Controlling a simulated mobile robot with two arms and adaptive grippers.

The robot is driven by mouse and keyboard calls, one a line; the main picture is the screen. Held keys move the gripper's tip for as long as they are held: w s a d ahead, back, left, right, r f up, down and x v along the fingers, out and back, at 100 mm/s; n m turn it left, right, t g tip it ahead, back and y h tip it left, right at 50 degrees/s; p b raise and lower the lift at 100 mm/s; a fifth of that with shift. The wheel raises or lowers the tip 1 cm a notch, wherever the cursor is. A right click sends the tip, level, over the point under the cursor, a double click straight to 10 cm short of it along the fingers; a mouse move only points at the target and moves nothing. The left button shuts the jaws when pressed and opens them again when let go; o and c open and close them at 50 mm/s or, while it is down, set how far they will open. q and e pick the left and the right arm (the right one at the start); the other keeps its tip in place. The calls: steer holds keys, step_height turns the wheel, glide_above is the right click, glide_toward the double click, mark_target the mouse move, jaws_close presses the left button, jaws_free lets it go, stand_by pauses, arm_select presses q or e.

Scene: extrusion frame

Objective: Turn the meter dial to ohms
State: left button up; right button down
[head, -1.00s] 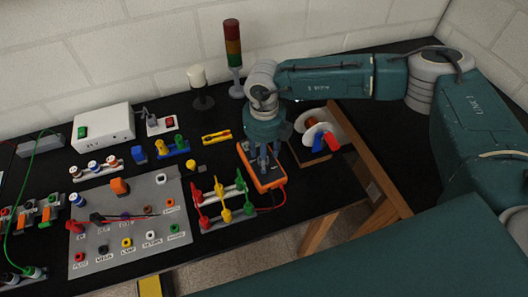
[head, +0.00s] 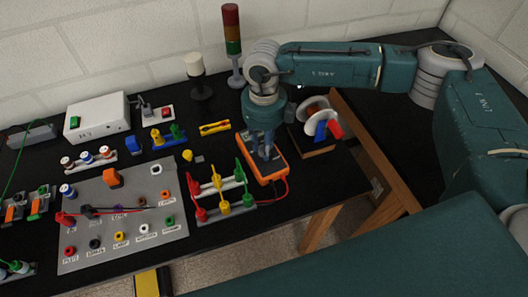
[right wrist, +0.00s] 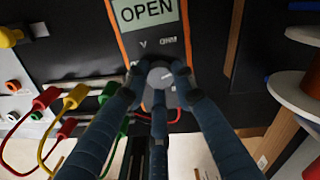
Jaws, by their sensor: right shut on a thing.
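The orange meter (head: 270,176) lies on the black bench in the head view. In the right wrist view its screen (right wrist: 148,12) reads OPEN, with the marks V and OHM below it. The round grey dial (right wrist: 160,78) sits under these marks. A short white line on it slants up to the right, on the OHM side. My right gripper (head: 266,155) points down over the meter. In the right wrist view its fingers (right wrist: 158,84) are closed around the dial, covering part of its rim. My left gripper is not in view.
A lead rack with red, yellow and green plugs (head: 222,207) stands close left of the meter. Wire spools (head: 322,112) on a wooden base are close to its right. A grey socket panel (head: 120,240) lies farther left. The bench's front edge is near.

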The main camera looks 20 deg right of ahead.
steer(key=shift+f+n+b, duration=0.25)
steer(key=shift+n+b, duration=0.55)
steer(key=shift+b, duration=0.15)
steer(key=shift+r+n, duration=0.2)
steer(key=shift+n, duration=0.2)
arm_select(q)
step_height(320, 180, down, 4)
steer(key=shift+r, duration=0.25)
arm_select(e)
steer(key=shift+r, duration=0.1)
steer(key=c, duration=1.4)
jaws_free()
step_height(320, 180, up, 12)
